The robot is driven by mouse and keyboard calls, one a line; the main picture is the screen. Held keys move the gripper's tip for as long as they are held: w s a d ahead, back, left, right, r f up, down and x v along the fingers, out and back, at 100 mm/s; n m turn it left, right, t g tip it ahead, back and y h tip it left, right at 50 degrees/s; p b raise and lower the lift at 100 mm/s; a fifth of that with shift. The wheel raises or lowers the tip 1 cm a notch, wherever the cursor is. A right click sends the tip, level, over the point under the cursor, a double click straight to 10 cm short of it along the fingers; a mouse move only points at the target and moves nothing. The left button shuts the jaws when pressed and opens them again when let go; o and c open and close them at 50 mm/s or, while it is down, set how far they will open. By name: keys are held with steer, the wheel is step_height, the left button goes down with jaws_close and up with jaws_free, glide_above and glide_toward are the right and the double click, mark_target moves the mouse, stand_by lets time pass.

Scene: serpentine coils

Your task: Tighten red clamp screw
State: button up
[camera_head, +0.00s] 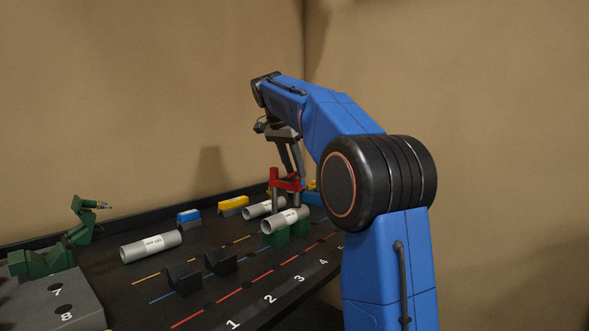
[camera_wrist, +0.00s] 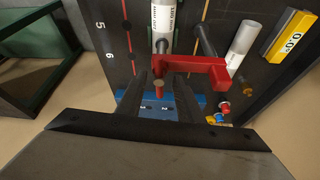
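The red clamp (camera_wrist: 195,66) shows in the wrist view as a red bar with a jaw reaching to the right. Its red screw (camera_wrist: 159,90), with a round brownish end, sits between the two dark fingers of my gripper (camera_wrist: 160,80). The fingers are apart, one on each side of the screw, with a gap visible on both sides. In the head view the red clamp (camera_head: 287,183) stands upright by a grey pipe, just below my gripper (camera_head: 289,158). Contact with the screw cannot be told there.
A grey pipe (camera_head: 285,220) rests on green supports (camera_head: 276,240); other pipes (camera_head: 151,247) lie on the dark table. Black V-blocks (camera_head: 184,277) stand nearby. A blue block (camera_wrist: 128,100) lies under the fingers. A yellow block (camera_wrist: 289,35) and small coloured knobs (camera_wrist: 224,107) are to the right.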

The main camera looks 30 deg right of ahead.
steer(key=shift+r, duration=0.1)
steer(key=v, duration=1.1)
steer(key=shift+a+r, duration=0.3)
steer(key=shift+s, duration=0.1)
